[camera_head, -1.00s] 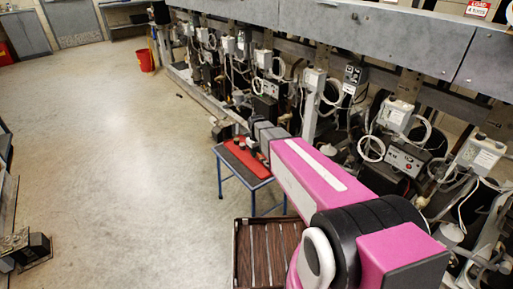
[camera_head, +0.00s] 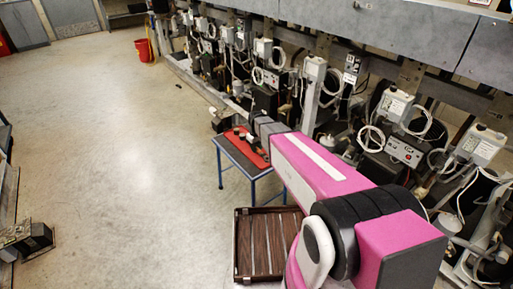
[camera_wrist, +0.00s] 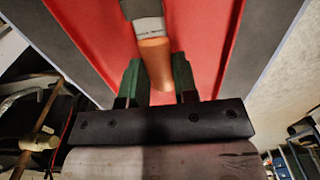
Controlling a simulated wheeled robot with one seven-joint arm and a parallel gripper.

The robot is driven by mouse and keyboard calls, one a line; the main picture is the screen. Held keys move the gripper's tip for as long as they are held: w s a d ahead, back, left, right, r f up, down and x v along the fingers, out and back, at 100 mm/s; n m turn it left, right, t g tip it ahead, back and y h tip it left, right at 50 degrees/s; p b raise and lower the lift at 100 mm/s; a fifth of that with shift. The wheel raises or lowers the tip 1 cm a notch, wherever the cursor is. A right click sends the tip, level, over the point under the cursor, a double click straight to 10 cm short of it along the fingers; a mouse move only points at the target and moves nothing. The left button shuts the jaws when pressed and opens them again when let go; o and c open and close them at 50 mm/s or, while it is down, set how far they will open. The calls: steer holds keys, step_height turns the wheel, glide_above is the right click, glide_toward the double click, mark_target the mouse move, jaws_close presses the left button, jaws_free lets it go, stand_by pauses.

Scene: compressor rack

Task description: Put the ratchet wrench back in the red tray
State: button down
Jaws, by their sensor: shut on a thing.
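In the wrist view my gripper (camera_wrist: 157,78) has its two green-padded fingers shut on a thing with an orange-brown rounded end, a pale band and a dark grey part. I take it for the ratchet wrench (camera_wrist: 152,50), but its far end is cut off by the top edge. The red tray (camera_wrist: 88,22) fills the background behind it, with its raised sides to left and right. I cannot tell whether the wrench touches the tray. In the head view the red tray (camera_head: 255,157) lies on a small table, partly covered by my arm and small dark things.
The small table (camera_head: 232,160) has blue legs. A brown slatted crate (camera_head: 240,250) stands on the floor nearer me. The compressor rack (camera_head: 400,150) runs close along the right. A red bucket (camera_head: 144,50) stands far back. The floor on the left is mostly clear.

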steer(key=shift+f, duration=0.2)
steer(key=c, duration=0.8)
jaws_free()
steer(key=shift+c, duration=0.8)
steer(key=shift+r, duration=3.5)
steer(key=shift+s, duration=0.1)
